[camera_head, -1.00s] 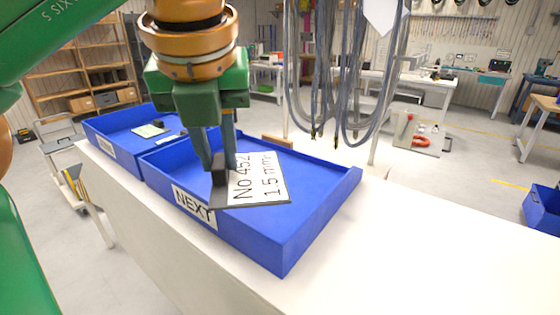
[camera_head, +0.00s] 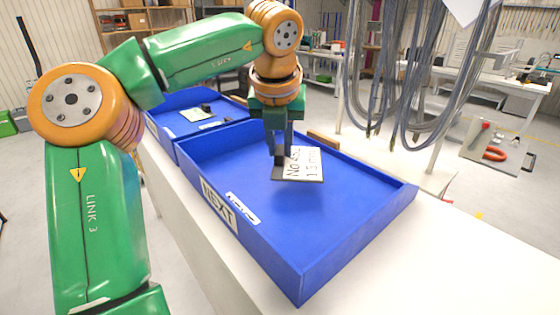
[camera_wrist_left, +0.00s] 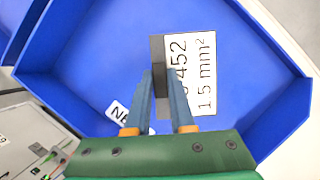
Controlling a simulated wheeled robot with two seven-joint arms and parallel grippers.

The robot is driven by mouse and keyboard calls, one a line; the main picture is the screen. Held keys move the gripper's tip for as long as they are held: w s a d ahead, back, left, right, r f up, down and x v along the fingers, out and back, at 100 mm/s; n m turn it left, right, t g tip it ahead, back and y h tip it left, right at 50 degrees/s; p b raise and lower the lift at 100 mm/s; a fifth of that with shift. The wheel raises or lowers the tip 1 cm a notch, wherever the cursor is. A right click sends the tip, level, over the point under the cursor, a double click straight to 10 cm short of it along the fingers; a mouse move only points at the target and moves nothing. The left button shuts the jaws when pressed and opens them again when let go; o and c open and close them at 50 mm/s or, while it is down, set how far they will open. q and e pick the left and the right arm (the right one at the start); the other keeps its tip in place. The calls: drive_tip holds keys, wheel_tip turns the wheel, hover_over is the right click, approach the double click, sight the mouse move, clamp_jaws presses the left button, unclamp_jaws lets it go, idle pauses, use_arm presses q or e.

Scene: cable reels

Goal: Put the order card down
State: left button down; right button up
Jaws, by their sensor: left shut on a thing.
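The order card (camera_head: 305,164) is a white plate on a dark backing with black print, "No 452" and "1.5 mm²". My left gripper (camera_head: 279,156) is shut on the card's dark grip block at its left end. It holds the card over the blue tray (camera_head: 345,235) marked NEXT, toward the tray's back part. In the left wrist view the card (camera_wrist_left: 203,80) lies to the right of the fingertips of my left gripper (camera_wrist_left: 160,75), with the blue tray floor behind it. A dark patch, seemingly a shadow, shows on the floor below the card. My right gripper is not in view.
A second blue tray (camera_head: 178,120) adjoins at the left, with a card (camera_head: 197,114) in it. Grey cables (camera_head: 425,75) hang behind at the right. The white table (camera_head: 470,245) is bare at the right.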

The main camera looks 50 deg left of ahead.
use_arm(q)
drive_tip(key=x, duration=0.2)
drive_tip(key=s+x, duration=0.1)
drive_tip(key=x, duration=0.1)
drive_tip(key=shift+w+a+f, duration=0.1)
drive_tip(key=shift+f, duration=0.35)
drive_tip(key=shift+w+f, duration=0.1)
drive_tip(key=shift+w, duration=0.05)
drive_tip(key=shift+f, duration=0.15)
drive_tip(key=c, duration=0.8)
unclamp_jaws()
drive_tip(key=shift+r, duration=0.65)
drive_tip(key=v, duration=1.1)
drive_tip(key=shift+s+d, duration=0.2)
drive_tip(key=shift+s, duration=0.05)
